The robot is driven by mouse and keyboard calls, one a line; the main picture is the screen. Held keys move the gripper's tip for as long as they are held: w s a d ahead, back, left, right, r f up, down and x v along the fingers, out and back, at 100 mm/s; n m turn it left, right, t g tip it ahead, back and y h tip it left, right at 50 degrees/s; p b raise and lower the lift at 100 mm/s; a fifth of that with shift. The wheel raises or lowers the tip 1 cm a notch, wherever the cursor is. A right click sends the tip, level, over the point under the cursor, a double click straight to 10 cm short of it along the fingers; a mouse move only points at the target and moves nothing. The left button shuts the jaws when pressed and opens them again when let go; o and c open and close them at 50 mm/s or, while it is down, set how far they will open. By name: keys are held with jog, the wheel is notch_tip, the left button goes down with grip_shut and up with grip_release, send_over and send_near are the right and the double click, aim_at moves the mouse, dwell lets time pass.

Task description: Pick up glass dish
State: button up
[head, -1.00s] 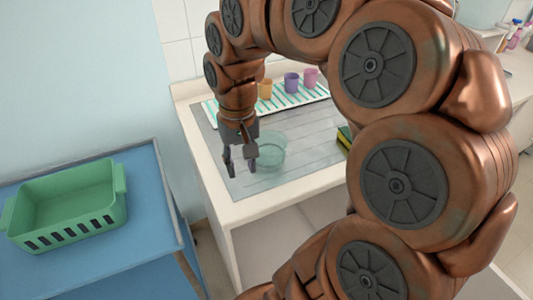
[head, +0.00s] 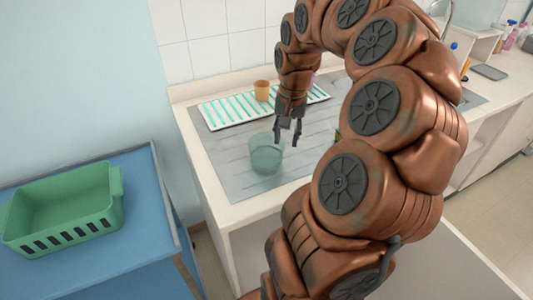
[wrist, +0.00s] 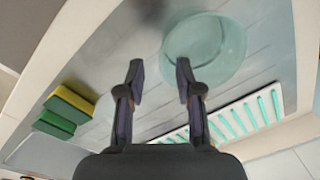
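The glass dish (head: 265,157) is a round, clear, greenish-blue vessel on the grey metal surface of the counter. It also shows in the wrist view (wrist: 207,48), at the upper middle, beyond the right fingertip. My gripper (head: 288,140) points down, just to the right of and slightly behind the dish in the head view. In the wrist view my gripper (wrist: 159,75) has its two fingers spread with nothing between them. I cannot tell whether a finger touches the dish.
A white, green-striped rack (head: 238,108) lies at the back with an orange cup (head: 262,91) on it. Yellow-green sponges (wrist: 68,107) show in the wrist view. A green basket (head: 62,208) stands on the blue table (head: 150,245) at left. The metal surface left of the dish is clear.

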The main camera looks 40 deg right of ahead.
aim_at(284, 145)
jog(key=f, duration=0.1)
jog(key=f+p, duration=0.1)
jog(key=f, duration=0.2)
jog(key=shift+w+f, duration=0.35)
jog(key=shift+f, duration=0.05)
jog(key=shift+c, duration=0.2)
grip_shut()
